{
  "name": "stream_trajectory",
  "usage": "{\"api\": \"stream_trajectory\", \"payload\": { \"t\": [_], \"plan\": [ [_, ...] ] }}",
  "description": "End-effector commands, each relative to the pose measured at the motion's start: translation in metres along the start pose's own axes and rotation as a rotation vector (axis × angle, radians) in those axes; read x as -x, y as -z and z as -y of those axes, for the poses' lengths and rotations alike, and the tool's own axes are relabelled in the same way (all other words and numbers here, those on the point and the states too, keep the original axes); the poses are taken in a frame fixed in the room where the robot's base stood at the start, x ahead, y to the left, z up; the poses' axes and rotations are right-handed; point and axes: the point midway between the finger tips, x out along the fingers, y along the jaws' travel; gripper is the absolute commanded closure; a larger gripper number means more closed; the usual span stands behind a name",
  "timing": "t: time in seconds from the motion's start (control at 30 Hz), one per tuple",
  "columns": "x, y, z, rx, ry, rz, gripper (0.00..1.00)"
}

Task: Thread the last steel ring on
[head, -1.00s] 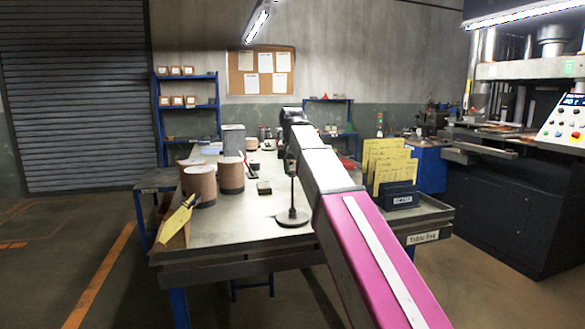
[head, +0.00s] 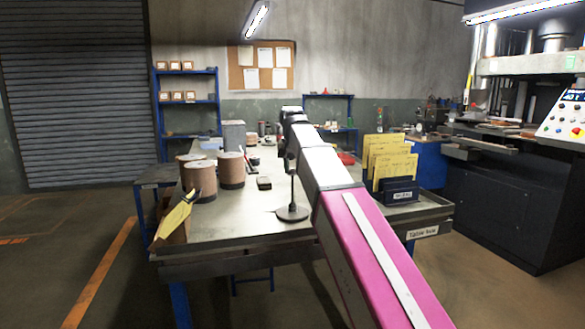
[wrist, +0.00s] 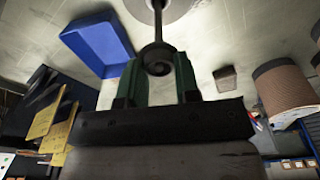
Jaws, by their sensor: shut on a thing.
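A stand with a round dark base (head: 292,213) and a thin upright rod (head: 292,187) is on the table. My arm hides the rod's upper end in the head view. In the wrist view the rod (wrist: 158,25) runs from its pale base (wrist: 178,8) at the top edge to between my gripper's fingers. My gripper (wrist: 159,70) has green fingers, shut on a dark steel ring (wrist: 159,60). The ring is at the rod's near end. I cannot tell whether it is around the rod or just above its tip.
Brown cylinders (head: 231,170) stand left of the stand, with a small dark block (head: 264,183) nearby. Yellow cards in a dark holder (head: 398,190) stand at the right. A blue tray (wrist: 100,42) lies near the rod.

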Motion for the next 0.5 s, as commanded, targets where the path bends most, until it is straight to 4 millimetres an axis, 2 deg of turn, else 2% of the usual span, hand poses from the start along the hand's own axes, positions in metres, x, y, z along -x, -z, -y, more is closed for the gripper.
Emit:
{"api": "stream_trajectory", "payload": {
  "t": [0.5],
  "plan": [
    [-0.027, -0.004, 0.0, 0.0, 0.0, 0.001, 0.92]
  ]
}}
